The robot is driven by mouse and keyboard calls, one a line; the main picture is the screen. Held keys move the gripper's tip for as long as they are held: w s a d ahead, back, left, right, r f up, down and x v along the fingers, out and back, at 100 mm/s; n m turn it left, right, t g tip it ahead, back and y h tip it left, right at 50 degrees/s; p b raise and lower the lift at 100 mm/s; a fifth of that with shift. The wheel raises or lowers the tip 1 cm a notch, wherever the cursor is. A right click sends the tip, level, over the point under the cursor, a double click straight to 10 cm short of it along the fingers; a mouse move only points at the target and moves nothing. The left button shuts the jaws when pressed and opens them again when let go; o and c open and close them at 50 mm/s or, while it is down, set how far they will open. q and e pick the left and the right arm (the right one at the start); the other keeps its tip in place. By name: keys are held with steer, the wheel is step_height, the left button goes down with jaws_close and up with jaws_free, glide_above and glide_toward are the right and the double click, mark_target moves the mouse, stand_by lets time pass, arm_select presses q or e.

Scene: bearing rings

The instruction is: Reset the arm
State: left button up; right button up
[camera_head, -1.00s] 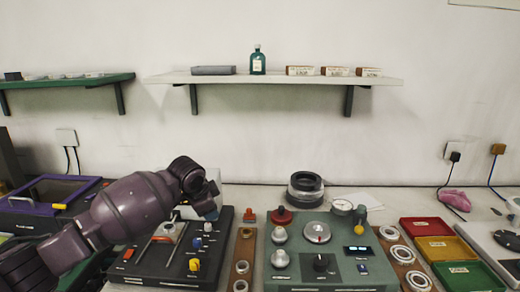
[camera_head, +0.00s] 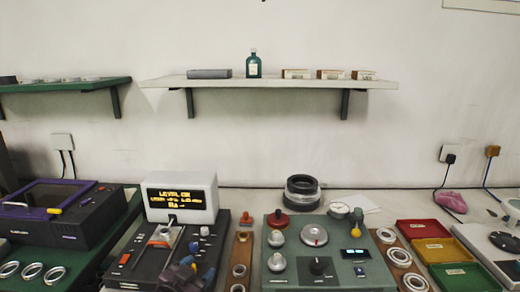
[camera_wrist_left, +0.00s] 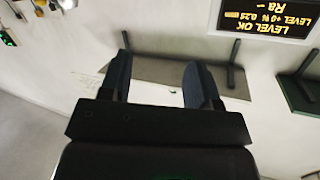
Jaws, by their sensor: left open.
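My left gripper (camera_head: 187,266) shows low in the head view, in front of the black control panel (camera_head: 130,270). Only its end shows there, dark and purple-grey, at the bottom edge. In the left wrist view its two dark fingers (camera_wrist_left: 160,82) stand wide apart with nothing between them, facing the pale wall and a shelf. My right gripper is in neither view.
A white display box (camera_head: 181,207) stands behind the black panel. Right of it are a green panel (camera_head: 345,275) with knobs, dark stacked rings (camera_head: 303,188), and red, yellow and green trays (camera_head: 423,229). A purple-framed case (camera_head: 90,212) stands left.

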arm_select(q)
steer(key=s+a+f+n+g+y, duration=0.1)
steer(key=s+a+f, duration=0.3)
steer(key=s, duration=0.6)
steer(key=s+a+f+n+g+y, duration=0.1)
steer(key=s+a+f+n+y, duration=0.2)
steer(key=s+f, duration=0.6)
steer(key=s+a+f+n+g+y, duration=0.1)
steer(key=s+a+f, duration=0.4)
steer(key=s, duration=0.5)
steer(key=shift+s+a+f+n+g+y, duration=0.15)
steer(key=shift+s+f+n+g+y, duration=0.3)
steer(key=shift+f, duration=0.4)
steer(key=shift+w, duration=0.1)
